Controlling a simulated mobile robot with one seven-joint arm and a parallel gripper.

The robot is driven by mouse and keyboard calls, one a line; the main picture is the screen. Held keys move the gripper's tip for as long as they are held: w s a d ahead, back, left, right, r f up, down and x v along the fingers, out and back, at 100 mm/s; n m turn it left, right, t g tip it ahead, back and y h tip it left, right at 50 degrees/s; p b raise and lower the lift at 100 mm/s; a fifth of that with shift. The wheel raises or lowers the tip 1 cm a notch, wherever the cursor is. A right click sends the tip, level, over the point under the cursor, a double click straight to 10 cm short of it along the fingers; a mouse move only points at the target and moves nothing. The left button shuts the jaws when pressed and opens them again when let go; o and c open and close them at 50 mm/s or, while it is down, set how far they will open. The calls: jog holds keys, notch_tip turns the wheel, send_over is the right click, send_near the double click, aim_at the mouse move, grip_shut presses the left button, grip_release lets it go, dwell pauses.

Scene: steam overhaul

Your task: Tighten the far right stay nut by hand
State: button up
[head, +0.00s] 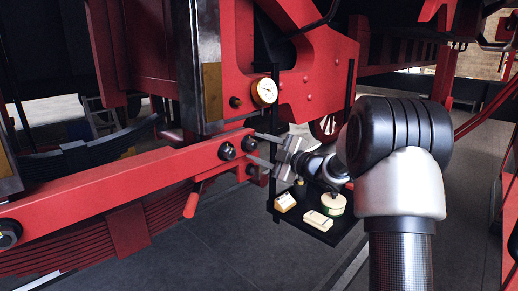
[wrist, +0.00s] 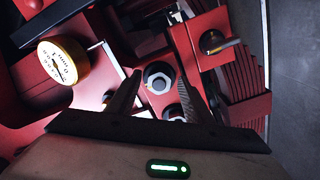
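The right-hand stay nut (head: 249,145) sits at the right end of the red beam, close to another dark nut (head: 227,151) on its left. My gripper (head: 252,146) reaches in from the right, its fingers around this end of the beam. In the wrist view, a grey hex nut (wrist: 158,79) lies between the tips of my gripper (wrist: 158,76). The fingers are apart, with a narrow gap showing on each side of the nut. Whether the tips reach its depth is hard to tell. A second round fitting (wrist: 172,112) shows just below it.
A brass-rimmed dial gauge (head: 264,92) is on the red frame above my gripper; it also shows in the wrist view (wrist: 62,62). A dark tray (head: 318,231) holding small boxes and a round tin (head: 333,204) is below my wrist. The grey floor (head: 270,262) in front is clear.

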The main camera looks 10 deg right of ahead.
jog(key=shift+s+d, duration=0.1)
jog(key=b+v, duration=0.1)
jog(key=v, duration=1.6)
notch_tip(320, 180, up, 8)
jog(key=w+d+m+h+p, duration=0.15)
jog(key=m+h+p, duration=0.25)
jog(key=m+h, duration=0.6)
jog(key=s+a+f+m+g+p, duration=0.1)
jog(key=s+a+m+g+p, duration=0.1)
jog(key=s, duration=0.8)
jog(key=s+a+f+m+g+p, duration=0.1)
jog(key=s+a+m+g, duration=0.3)
jog(key=s, duration=0.7)
jog(key=s+a+f+m+g+p, duration=0.1)
jog(key=s+a+m+g+p, duration=0.1)
jog(key=s+a, duration=0.4)
jog(key=s+m+g, duration=0.1)
jog(key=s, duration=0.4)
jog(key=shift+s+f+h+p, duration=0.2)
jog(key=shift+f+h+p, duration=0.1)
